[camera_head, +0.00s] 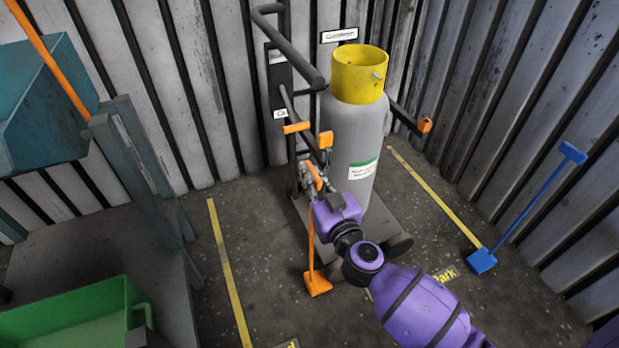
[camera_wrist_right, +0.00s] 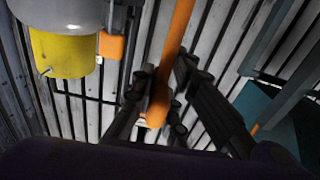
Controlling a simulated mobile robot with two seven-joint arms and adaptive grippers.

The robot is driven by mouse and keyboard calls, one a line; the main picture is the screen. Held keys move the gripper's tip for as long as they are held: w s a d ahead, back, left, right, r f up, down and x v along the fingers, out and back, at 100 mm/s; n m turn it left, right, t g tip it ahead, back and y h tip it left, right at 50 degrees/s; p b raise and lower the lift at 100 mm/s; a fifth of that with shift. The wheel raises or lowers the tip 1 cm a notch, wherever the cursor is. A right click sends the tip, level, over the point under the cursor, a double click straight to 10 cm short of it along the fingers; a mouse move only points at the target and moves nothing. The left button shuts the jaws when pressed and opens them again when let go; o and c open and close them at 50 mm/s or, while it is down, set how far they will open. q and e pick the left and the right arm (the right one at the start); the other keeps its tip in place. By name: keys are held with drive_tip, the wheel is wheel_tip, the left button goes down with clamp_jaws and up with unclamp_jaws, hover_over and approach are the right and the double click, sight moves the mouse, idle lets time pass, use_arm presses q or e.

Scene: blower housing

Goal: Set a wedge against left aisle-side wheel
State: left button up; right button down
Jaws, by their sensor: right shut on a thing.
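My right gripper (camera_head: 314,182) is shut on the upright orange handle of a wedge. The orange wedge (camera_head: 318,284) is at the handle's lower end, at floor level by the trolley's front left corner; I cannot tell if it touches the floor or a wheel. In the right wrist view the handle (camera_wrist_right: 160,105) runs between the dark fingers. The trolley (camera_head: 300,208) carries a grey gas cylinder (camera_head: 345,135) with a yellow collar. A dark wheel (camera_head: 400,246) shows at its front right. The left aisle-side wheel is not clearly visible behind my arm and the wedge. My left gripper is out of view.
A blue long-handled wedge (camera_head: 481,261) leans against the right wall. Yellow floor lines (camera_head: 228,270) run on both sides of the trolley. A green bin (camera_head: 75,315) and a teal container (camera_head: 40,100) with a grey frame stand at left.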

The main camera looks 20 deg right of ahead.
drive_tip(key=shift+d+f, duration=0.25)
drive_tip(key=shift+d, duration=0.3)
drive_tip(key=shift+d+f, duration=0.25)
drive_tip(key=shift+d, duration=0.3)
drive_tip(key=c, duration=1.7)
unclamp_jaws()
drive_tip(key=shift+o, duration=0.2)
drive_tip(key=shift+f, duration=0.15)
drive_tip(key=shift+s, duration=0.1)
drive_tip(key=s, duration=1.1)
drive_tip(key=shift+s+d, duration=0.15)
drive_tip(key=shift+s, duration=0.25)
